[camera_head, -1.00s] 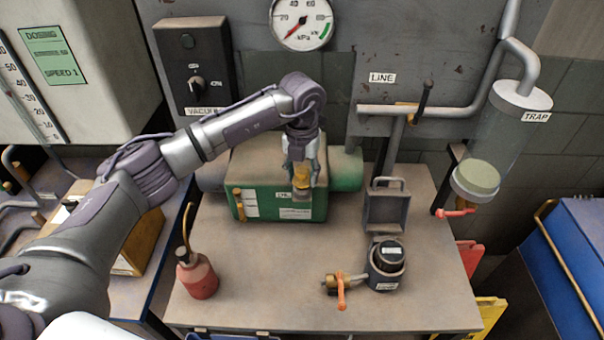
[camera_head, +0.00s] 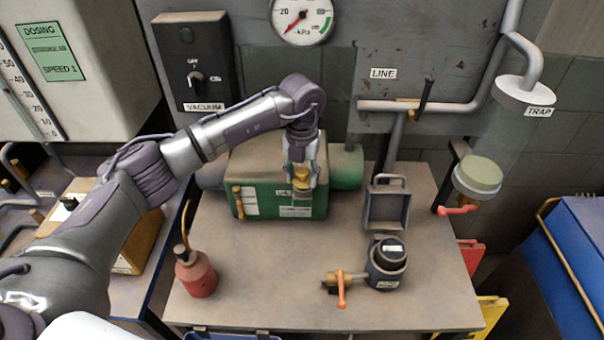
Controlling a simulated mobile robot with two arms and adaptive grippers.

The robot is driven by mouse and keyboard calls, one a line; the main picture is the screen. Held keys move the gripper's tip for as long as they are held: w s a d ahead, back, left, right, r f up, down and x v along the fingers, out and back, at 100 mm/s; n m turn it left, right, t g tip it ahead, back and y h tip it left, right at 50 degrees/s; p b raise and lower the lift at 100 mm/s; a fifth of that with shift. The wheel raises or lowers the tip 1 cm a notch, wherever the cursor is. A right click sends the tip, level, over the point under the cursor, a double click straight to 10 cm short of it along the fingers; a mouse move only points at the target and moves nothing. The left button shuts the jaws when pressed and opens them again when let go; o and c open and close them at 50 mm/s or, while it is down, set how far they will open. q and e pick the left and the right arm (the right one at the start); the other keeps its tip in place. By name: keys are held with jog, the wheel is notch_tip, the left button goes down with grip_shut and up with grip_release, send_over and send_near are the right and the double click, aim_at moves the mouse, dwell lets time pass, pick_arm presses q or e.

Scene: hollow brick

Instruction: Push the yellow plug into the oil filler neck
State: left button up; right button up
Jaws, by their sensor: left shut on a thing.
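The yellow plug (camera_head: 302,174) is between the fingers of my left gripper (camera_head: 302,180), which is shut on it. The gripper points down at the front of the green pump body (camera_head: 264,204). Directly below the plug is a short pale neck (camera_head: 302,196), apparently the oil filler neck. The fingers partly cover plug and neck, and I cannot tell how far the plug sits in it. My right gripper is out of view.
The pump stands on a bench (camera_head: 270,295). A red oil can (camera_head: 196,274) is at front left, an open grey frame (camera_head: 387,206) and a dark cylinder with an orange-handled valve (camera_head: 387,265) at right. The bench's front middle is clear. A vacuum switch box (camera_head: 195,62) is behind.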

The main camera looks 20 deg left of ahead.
pick_arm(q)
jog(key=shift+f, duration=0.4)
jog(key=o, duration=1.1)
jog(key=shift+o, duration=0.2)
